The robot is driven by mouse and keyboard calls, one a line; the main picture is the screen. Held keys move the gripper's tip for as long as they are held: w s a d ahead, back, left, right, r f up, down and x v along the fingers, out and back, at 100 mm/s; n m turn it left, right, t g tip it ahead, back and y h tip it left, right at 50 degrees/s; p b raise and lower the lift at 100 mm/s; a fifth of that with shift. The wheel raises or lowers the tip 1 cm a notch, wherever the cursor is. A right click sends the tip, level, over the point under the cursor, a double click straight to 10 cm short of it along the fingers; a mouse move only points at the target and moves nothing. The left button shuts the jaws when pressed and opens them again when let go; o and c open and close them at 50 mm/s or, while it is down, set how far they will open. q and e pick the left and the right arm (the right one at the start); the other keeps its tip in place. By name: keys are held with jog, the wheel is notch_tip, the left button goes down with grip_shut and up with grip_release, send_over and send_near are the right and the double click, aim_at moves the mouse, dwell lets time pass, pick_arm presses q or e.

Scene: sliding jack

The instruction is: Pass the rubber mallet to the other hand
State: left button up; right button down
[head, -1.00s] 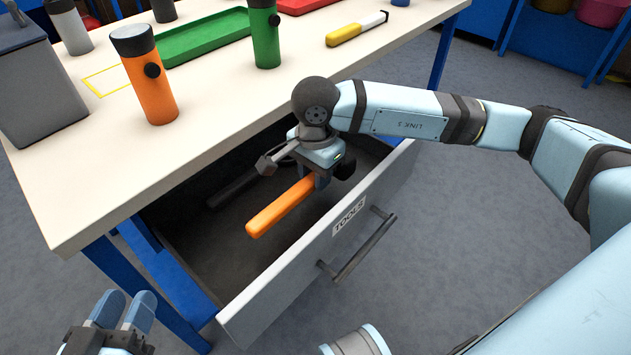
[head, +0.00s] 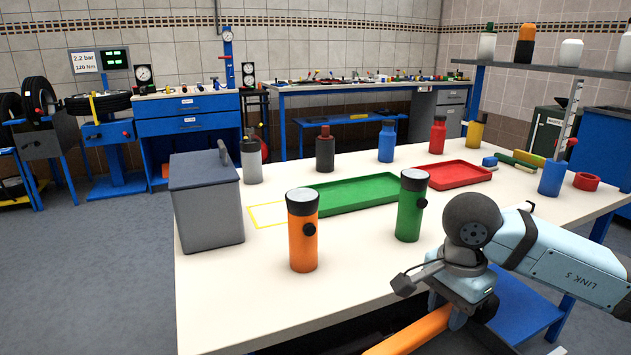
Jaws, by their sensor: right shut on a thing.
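The rubber mallet shows its orange handle (head: 412,333) at the bottom of the head view, running down and left out of the frame. My right gripper (head: 459,318) is shut on it near the table's front edge. A dark rounded part (head: 488,308) at the gripper end of the handle looks like the mallet's head, partly hidden by the gripper. My left gripper is not in view.
On the worktable (head: 345,295) stand an orange flashlight (head: 302,235), a green flashlight (head: 410,210), a grey bin (head: 207,205), a green tray (head: 365,196) and a red tray (head: 455,175). Bare tabletop lies between the flashlights and the front edge.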

jog(key=n, duration=0.5)
jog(key=shift+w+d+n+p, duration=0.1)
jog(key=shift+w+n+p, duration=0.2)
jog(key=shift+w+p, duration=0.1)
jog(key=n, duration=0.6)
jog(key=shift+w+d+f+n+p, duration=0.1)
jog(key=shift+w+f+n+p, duration=0.2)
jog(key=shift+w+n+p, duration=0.1)
pick_arm(q)
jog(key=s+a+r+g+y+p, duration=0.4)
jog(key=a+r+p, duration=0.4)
jog(key=p, duration=3)
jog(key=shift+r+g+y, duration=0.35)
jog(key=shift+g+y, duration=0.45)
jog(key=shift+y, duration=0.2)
pick_arm(e)
notch_tip(320, 180, up, 26)
jog(key=s, duration=0.2)
jog(key=shift+s+r, duration=0.15)
jog(key=shift+s, duration=0.15)
